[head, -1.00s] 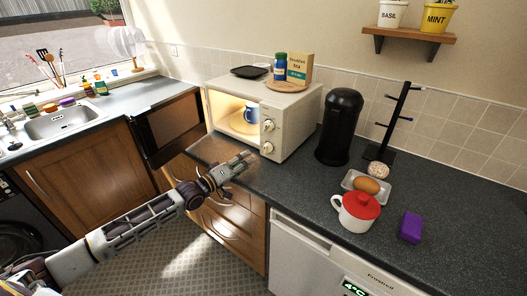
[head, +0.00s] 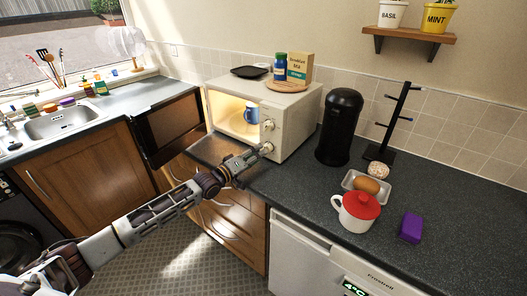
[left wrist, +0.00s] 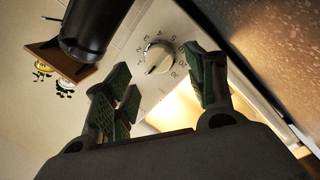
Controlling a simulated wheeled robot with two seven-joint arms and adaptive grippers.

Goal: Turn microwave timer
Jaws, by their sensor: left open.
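The cream microwave (head: 292,126) stands on the dark counter with its front opening uncovered and lit inside. Two round knobs are on its front panel, an upper one (head: 268,125) and a lower one (head: 267,148). My left gripper (head: 257,156) is at the lower knob, its fingertips hiding part of it. In the left wrist view, a pale dial with numbers around it, the timer knob (left wrist: 158,57), shows between the green-padded fingers of the left gripper (left wrist: 164,76). The fingers are apart, one on each side of the dial; I cannot tell whether they touch it. My right gripper is out of view.
A blue mug (head: 251,113) stands inside the microwave. A black canister (head: 340,127) is close to its right. A tea box (head: 299,69), a jar and a dark plate (head: 249,72) are on top.

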